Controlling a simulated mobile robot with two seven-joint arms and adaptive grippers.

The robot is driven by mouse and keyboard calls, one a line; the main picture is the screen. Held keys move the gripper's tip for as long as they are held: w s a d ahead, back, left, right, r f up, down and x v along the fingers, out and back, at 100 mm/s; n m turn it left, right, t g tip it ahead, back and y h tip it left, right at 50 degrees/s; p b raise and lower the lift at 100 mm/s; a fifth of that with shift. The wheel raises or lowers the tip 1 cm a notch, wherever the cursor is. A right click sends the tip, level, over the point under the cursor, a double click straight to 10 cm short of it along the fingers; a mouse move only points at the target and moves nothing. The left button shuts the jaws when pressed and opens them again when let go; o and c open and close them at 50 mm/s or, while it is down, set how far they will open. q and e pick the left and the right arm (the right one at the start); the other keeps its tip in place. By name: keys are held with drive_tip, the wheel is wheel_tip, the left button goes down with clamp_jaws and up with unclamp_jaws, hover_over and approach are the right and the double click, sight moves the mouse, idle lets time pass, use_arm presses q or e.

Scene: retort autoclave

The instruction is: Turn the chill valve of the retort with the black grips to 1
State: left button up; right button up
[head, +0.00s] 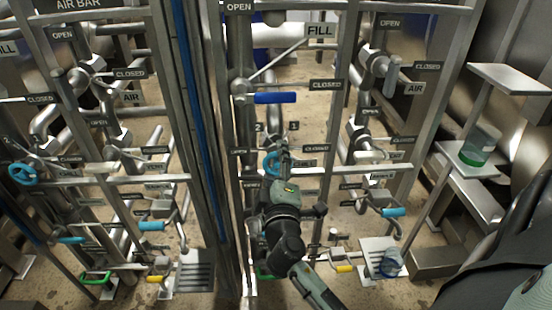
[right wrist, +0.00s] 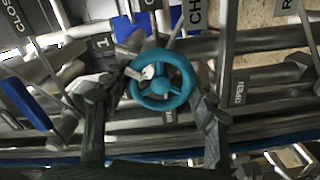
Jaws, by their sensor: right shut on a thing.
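The chill valve's teal handwheel (head: 272,163) is on the middle pipe rack in the head view, below plates marked 2 (head: 258,127) and 1 (head: 294,125). My right gripper (head: 280,168) is at this wheel and partly covers it. In the right wrist view, the teal wheel (right wrist: 161,98) sits between the two dark fingers of my right gripper (right wrist: 160,92), shut on it. A small light piece shows near the wheel's hub. The plate marked 1 (right wrist: 103,42) and part of a CH label (right wrist: 195,13) show beside it. Black grips cannot be made out. My left gripper is out of view.
A similar teal wheel (head: 22,174) is on the left rack. A blue lever (head: 275,98) is above my right gripper. Steel uprights and rails stand close around it. A jar with green content (head: 480,147) stands on a shelf at right; a clear blue cup (head: 391,263) is lower right.

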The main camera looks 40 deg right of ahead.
drive_tip(key=shift+n, duration=0.6)
drive_tip(key=o, duration=1.2)
drive_tip(key=v, duration=1.2)
